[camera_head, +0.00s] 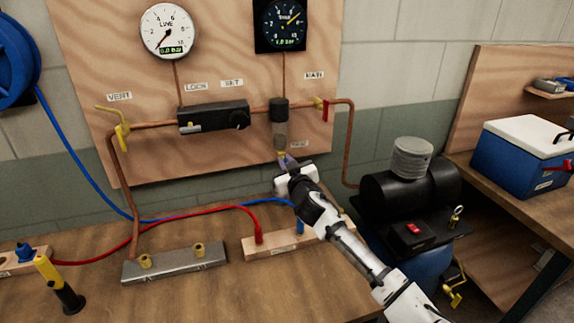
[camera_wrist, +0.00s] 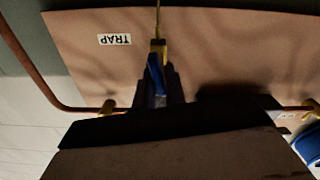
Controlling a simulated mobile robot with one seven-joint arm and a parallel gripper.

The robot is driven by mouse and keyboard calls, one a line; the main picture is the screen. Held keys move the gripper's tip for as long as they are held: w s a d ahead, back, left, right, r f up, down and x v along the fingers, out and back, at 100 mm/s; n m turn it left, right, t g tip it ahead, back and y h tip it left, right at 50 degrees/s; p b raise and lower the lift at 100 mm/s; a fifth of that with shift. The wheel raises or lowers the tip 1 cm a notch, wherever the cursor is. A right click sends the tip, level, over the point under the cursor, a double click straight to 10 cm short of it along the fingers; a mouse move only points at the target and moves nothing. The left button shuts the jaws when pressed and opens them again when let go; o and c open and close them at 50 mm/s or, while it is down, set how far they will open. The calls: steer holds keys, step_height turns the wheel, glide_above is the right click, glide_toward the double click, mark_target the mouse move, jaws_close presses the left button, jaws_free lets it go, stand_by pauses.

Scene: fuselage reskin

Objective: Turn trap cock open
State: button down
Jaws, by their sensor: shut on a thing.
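The trap cock (camera_head: 281,156) is a small yellow fitting under the grey and black trap cylinder (camera_head: 279,125) on the wooden board. In the wrist view, its yellow body (camera_wrist: 158,48) shows just beyond a blue piece (camera_wrist: 155,75), which looks like its lever. My gripper (camera_head: 287,165) reaches up from below right. Its dark fingers (camera_wrist: 158,92) are shut on the blue piece. The fingers hide part of it, so its exact angle is hard to tell. The TRAP label (camera_wrist: 114,39) appears upside down in the wrist view.
A white gauge (camera_head: 168,31) reads 0.0 bar; a dark gauge (camera_head: 284,22) reads about 1.0 bar. The vent cock (camera_head: 121,133), black regulator (camera_head: 213,117) and red-handled main cock (camera_head: 323,107) sit along copper pipe. The compressor (camera_head: 410,190) stands right of my arm. Hoses cross the bench.

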steer(key=n, duration=0.1)
steer(key=n+b, duration=0.1)
steer(key=n, duration=0.2)
steer(key=shift+a+f+n+b, duration=0.2)
steer(key=shift+f+n+b, duration=0.05)
steer(key=shift+n+b, duration=0.1)
steer(key=shift+s+a+f+n+b, duration=0.15)
steer(key=shift+n+b, duration=0.7)
steer(key=shift+n, duration=1.85)
steer(key=shift+w+a+f+n+b, duration=0.15)
steer(key=shift+n+b, duration=0.7)
steer(key=shift+n, duration=1.8)
steer(key=shift+s, duration=0.1)
steer(key=shift+d, duration=0.1)
steer(key=c, duration=1.5)
jaws_free()
steer(key=shift+s, duration=0.1)
